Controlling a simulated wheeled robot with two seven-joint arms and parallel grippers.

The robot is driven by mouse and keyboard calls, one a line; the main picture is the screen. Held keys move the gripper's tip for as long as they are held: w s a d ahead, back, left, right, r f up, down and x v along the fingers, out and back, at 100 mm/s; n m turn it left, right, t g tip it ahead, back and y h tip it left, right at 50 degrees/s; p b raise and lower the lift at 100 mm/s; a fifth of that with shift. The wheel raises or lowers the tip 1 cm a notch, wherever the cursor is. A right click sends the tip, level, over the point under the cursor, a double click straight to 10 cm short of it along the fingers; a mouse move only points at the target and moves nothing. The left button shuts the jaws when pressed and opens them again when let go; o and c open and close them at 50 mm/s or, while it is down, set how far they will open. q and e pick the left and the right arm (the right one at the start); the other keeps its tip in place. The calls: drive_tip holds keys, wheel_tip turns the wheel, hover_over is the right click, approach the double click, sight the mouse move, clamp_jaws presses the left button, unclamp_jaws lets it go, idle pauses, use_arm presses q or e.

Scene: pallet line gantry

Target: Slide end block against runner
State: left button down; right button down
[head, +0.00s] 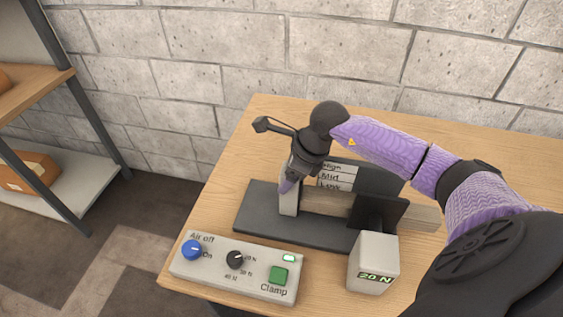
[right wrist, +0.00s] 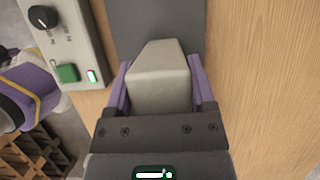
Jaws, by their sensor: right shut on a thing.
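A light grey end block (head: 289,203) stands upright on the dark grey base plate (head: 258,222) of the fixture. My right gripper (head: 288,186) reaches down from above and is shut on it. In the right wrist view the end block (right wrist: 158,82) sits between both purple fingers of the gripper (right wrist: 160,95). A pale wooden runner (head: 338,205) lies to the right of the block on the plate. Block and runner look very close; I cannot tell whether they touch.
A control box (head: 215,275) with a blue knob, black dial and green clamp button stands in front. A grey force display (head: 373,263) reads 20 N. A dark plate with height labels (head: 338,176) stands behind the runner. The wooden table (head: 245,135) is clear at back left.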

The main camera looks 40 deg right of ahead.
drive_tip(key=shift+d, duration=0.1)
unclamp_jaws()
drive_tip(key=shift+s, duration=0.15)
drive_tip(key=p+v, duration=0.2)
drive_tip(key=v, duration=0.8)
